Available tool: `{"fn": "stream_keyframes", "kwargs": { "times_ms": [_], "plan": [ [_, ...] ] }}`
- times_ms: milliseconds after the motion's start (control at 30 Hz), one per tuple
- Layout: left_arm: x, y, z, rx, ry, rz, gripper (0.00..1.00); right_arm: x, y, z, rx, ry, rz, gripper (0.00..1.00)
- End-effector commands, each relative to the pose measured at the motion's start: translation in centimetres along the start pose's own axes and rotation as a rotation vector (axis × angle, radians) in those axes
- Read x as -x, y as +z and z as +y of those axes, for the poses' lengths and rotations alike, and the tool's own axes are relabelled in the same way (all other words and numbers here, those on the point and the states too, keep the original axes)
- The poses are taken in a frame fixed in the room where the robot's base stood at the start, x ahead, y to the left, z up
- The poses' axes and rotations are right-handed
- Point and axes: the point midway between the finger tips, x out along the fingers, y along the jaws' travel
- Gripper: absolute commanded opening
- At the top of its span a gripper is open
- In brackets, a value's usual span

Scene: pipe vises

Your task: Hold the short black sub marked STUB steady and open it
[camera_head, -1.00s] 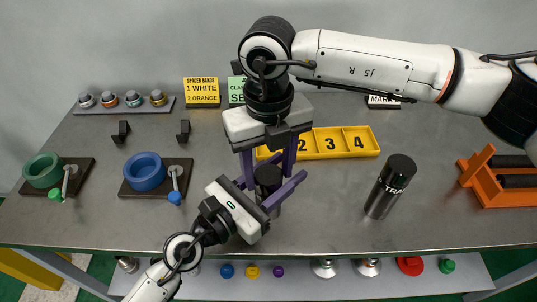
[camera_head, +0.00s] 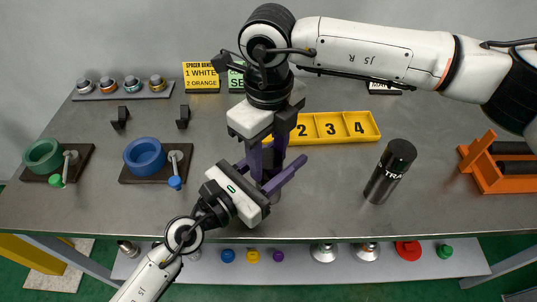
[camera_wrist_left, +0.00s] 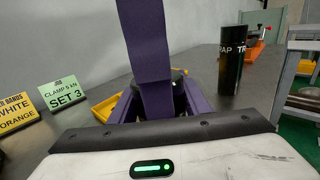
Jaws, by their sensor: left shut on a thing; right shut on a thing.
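The short black sub (camera_head: 276,197) stands upright near the table's front edge. My grippers hide most of it, and its STUB mark does not show. My left gripper (camera_head: 277,172), reaching in from the lower left, is shut on it from the side. My right gripper (camera_head: 266,168) points down from above and is shut on its upper part, its purple fingers crossing the left ones. In the left wrist view, the right gripper's purple finger (camera_wrist_left: 146,55) covers most of the sub, with the left gripper's fingers (camera_wrist_left: 160,100) around it.
A yellow numbered tray (camera_head: 345,127) lies behind. An orange roller stand (camera_head: 492,180) is at far right. Blue (camera_head: 145,154) and green (camera_head: 43,155) ring vises sit at left. The front right table is clear.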

Motion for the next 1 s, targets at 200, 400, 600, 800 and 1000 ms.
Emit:
{"fn": "stream_keyframes", "kwargs": {
  "times_ms": [200,400,600,800,1000],
  "plan": [
    [0.0,0.0,0.1,0.001,0.000,0.001,0.00,0.0,-0.1,-0.1,0.152,-0.002,0.002,0.16],
    [0.0,-0.1,0.1,0.000,0.001,0.001,0.00,0.0,-0.1,-0.1,0.152,-0.003,0.002,0.16],
    [0.0,-0.1,0.1,0.000,0.001,0.001,0.00,0.0,0.0,-0.1,0.150,-0.002,0.002,0.62],
    [0.0,-0.1,0.1,0.000,0.001,0.001,0.00,0.0,0.0,-0.1,0.149,-0.001,0.001,0.62],
    [0.0,-0.1,0.1,0.000,0.001,0.001,0.00,1.3,0.1,-0.1,0.149,-0.003,-0.002,0.62]
  ]
}}
